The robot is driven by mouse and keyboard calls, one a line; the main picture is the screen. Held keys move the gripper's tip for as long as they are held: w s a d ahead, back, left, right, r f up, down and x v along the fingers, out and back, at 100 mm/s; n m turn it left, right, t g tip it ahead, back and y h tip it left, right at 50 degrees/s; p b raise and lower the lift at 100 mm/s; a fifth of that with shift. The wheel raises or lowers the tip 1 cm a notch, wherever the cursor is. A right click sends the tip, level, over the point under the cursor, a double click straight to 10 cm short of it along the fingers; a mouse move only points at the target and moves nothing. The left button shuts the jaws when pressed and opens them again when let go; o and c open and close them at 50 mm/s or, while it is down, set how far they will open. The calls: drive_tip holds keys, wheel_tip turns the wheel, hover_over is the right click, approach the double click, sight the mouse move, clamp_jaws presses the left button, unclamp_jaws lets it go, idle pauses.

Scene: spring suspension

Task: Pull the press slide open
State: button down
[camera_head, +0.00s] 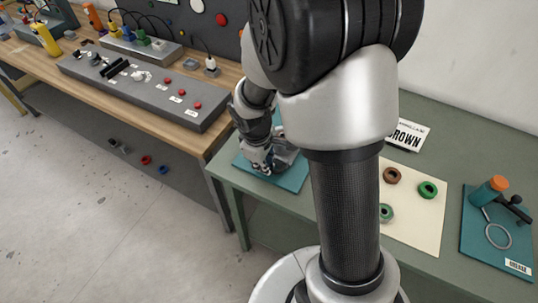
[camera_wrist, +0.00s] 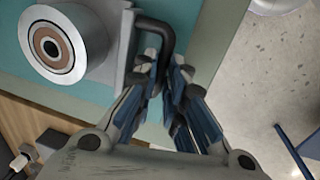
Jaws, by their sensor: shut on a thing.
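In the wrist view, the press (camera_wrist: 60,45) is a grey block with a round, ringed cylinder face, fixed on a teal plate (camera_wrist: 75,88). A dark bent handle (camera_wrist: 160,28) stands out from its slide block (camera_wrist: 128,48). My gripper (camera_wrist: 163,75) is shut on this handle, with its blue-grey fingers around the lower part of the bar. In the head view, my gripper (camera_head: 262,160) is at the teal plate (camera_head: 293,177) on the green table's left end. My arm and gripper hide most of the press there.
The green table (camera_head: 455,150) also bears a cream mat (camera_head: 420,215) with several rings and a teal board (camera_head: 480,250) with an orange-capped container. A wooden bench (camera_head: 60,55) with a grey control panel stands at the left. The floor in front is open.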

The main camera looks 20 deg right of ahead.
drive_tip(key=shift+w, duration=0.1)
drive_tip(key=c, duration=1.7)
unclamp_jaws()
drive_tip(key=shift+o, duration=0.2)
drive_tip(key=shift+r, duration=0.1)
wheel_tip(320, 180, up, 12)
drive_tip(key=s+a, duration=0.1)
drive_tip(key=shift+s+a, duration=0.2)
drive_tip(key=shift+a, duration=0.1)
drive_tip(key=shift+f, duration=0.2)
